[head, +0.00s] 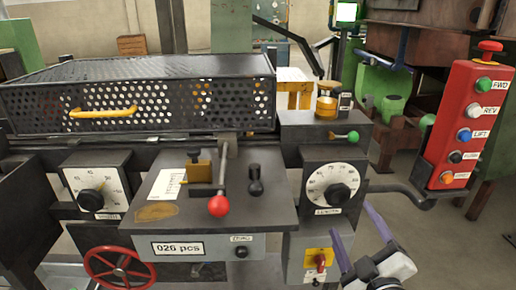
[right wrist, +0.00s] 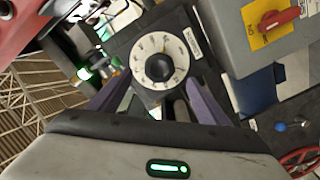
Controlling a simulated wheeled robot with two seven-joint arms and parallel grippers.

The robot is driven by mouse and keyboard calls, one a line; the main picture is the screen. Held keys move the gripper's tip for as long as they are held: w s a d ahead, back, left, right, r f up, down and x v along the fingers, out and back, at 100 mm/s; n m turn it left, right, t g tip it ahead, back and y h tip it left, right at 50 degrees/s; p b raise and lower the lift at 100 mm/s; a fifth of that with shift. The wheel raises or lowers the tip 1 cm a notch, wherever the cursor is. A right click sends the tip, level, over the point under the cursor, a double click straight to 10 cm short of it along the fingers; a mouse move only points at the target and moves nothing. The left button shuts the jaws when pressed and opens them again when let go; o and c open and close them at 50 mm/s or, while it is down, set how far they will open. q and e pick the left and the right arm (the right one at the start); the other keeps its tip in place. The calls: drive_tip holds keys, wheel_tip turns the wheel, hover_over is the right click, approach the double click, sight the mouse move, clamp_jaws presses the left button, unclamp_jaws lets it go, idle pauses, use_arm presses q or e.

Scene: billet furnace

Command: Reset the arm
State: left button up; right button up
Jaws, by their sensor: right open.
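My right gripper (head: 352,222) is at the lower right of the head view, its two purple fingers apart with nothing between them. It is in front of and below the black LENGTH dial (head: 338,194), touching nothing that I can see. In the right wrist view the open fingers (right wrist: 155,88) point towards the same dial (right wrist: 158,67). A lever with a red ball knob (head: 218,206) stands at the middle of the machine's panel, away from the gripper. A short black lever (head: 255,182) is to its right. My left gripper is not in view.
A red button box (head: 465,125) stands at the right on a bent grey arm (head: 400,188). A yellow switch plate (head: 318,262) is left of my right gripper. A perforated guard (head: 140,95) with a yellow handle covers the back left. A red handwheel (head: 118,268) is lower left.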

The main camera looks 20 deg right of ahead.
drive_tip(key=s+a+f+m+g+y, duration=0.1)
drive_tip(key=s+a+f, duration=0.4)
drive_tip(key=f, duration=0.5)
drive_tip(key=s+a+f+m+g+y, duration=0.2)
drive_tip(key=s+a+f+g, duration=0.3)
drive_tip(key=f, duration=0.4)
drive_tip(key=s+a+f+m+g+y, duration=0.2)
drive_tip(key=s+a+f+g+y, duration=0.1)
drive_tip(key=s+a+f, duration=0.4)
wheel_tip(320, 180, down, 4)
drive_tip(key=shift+s+r, duration=0.15)
drive_tip(key=shift+s, duration=0.15)
drive_tip(key=shift+c, duration=0.2)
